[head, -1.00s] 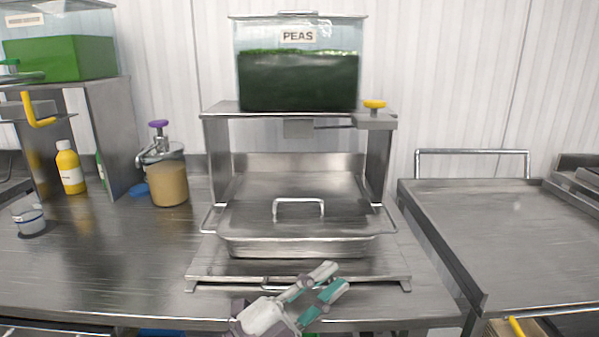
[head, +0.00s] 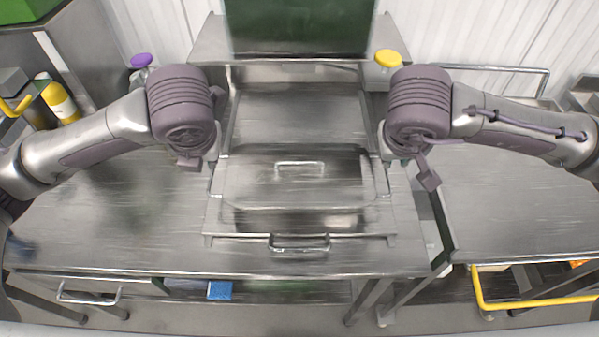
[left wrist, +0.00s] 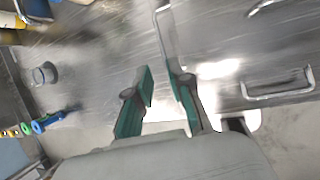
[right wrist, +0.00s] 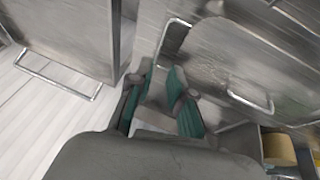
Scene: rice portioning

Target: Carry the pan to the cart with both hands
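The lidded metal pan (head: 297,183) sits on a metal stand (head: 225,238) in the middle of the table, with a bar handle on its lid. My left gripper (head: 212,160) is at the pan's left side, its fingers largely hidden under the wrist. In the left wrist view its green fingers (left wrist: 161,75) are apart and empty, with a wire handle (left wrist: 163,30) ahead. My right gripper (head: 387,155) is at the pan's right side. In the right wrist view its fingers (right wrist: 161,70) are apart and empty, near a wire handle (right wrist: 170,40). The cart (head: 510,190) stands at the right.
A shelf with the dark green pea container (head: 297,28) stands behind the pan, with a yellow knob (head: 388,58) at its right. A yellow bottle (head: 60,102) is at the far left. The table left of the pan and the cart top look clear.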

